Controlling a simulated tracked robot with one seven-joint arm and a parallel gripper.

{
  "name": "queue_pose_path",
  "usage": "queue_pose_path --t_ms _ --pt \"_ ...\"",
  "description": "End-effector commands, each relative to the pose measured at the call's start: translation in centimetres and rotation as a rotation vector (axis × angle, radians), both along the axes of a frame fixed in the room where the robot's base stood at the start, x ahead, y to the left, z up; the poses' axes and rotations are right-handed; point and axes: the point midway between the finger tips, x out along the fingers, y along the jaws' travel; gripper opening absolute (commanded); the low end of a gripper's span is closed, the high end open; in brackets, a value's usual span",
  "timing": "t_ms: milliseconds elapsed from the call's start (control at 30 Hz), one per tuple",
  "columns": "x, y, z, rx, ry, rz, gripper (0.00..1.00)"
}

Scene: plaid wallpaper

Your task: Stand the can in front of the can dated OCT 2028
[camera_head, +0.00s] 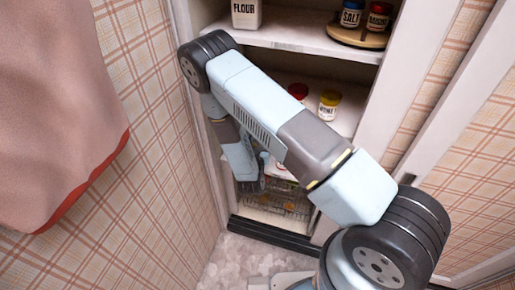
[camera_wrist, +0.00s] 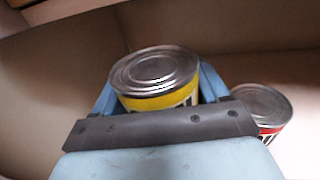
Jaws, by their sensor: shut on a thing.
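In the wrist view, my gripper (camera_wrist: 158,90) is shut around a can with a bare metal lid and a yellow label (camera_wrist: 155,70). One blue finger shows on each side of it, and the can looks about upright. A second can, with a metal lid and a red and white label (camera_wrist: 262,104), stands just right of the right finger. No date can be read on either can. In the head view, my gripper (camera_head: 250,186) is low inside the cupboard, and my arm hides the held can.
The cupboard's upper shelf (camera_head: 300,40) holds a flour container (camera_head: 246,13) and a turntable (camera_head: 350,38) with salt and another jar. A wire basket (camera_head: 280,204) is at the bottom.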

Motion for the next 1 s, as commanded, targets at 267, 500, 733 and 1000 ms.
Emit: queue_pose_path --t_ms 267,500,733,1000 --pt "2.7 0.5 -3.3 0.001 -0.001 -0.002 0.31" --pt "3.6 0.7 -4.3 0.002 -0.001 -0.003 0.31" --pt "3.5 0.6 -7.0 0.001 -0.001 -0.003 0.31" --pt "3.5 0.6 -7.2 0.002 -0.002 -0.003 0.31"
